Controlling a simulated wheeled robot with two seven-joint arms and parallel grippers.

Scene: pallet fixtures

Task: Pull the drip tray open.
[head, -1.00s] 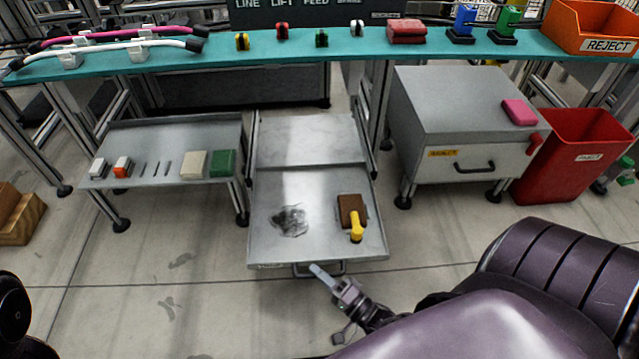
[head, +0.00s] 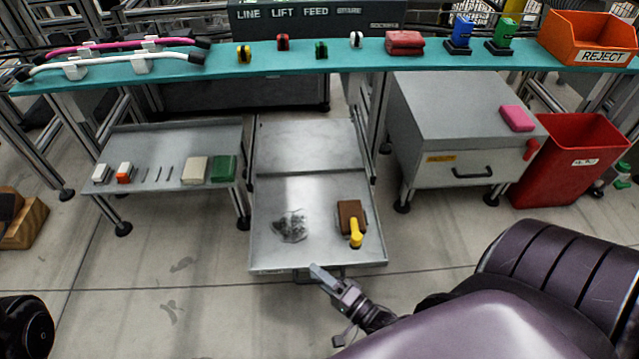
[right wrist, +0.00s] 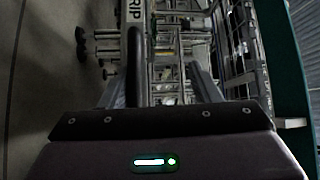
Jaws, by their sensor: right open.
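The drip tray (head: 320,218) is a flat metal drawer, pulled well out from its frame under the teal bench. A dark smudge (head: 291,225) and a brown block with a yellow handle (head: 351,222) are on it. Its bar handle (head: 333,273) is on the front edge, partly hidden by my right gripper (head: 318,272). In the right wrist view, the dark handle bar (right wrist: 134,65) shows between the open fingers of my right gripper (right wrist: 156,88), nearer the left finger. I cannot tell whether they touch. My left gripper is out of view.
A grey side table (head: 140,180) with small items stands left of the tray. A grey cabinet (head: 455,135) and a red bin (head: 565,165) stand to the right. The floor in front of the tray (head: 190,310) is clear.

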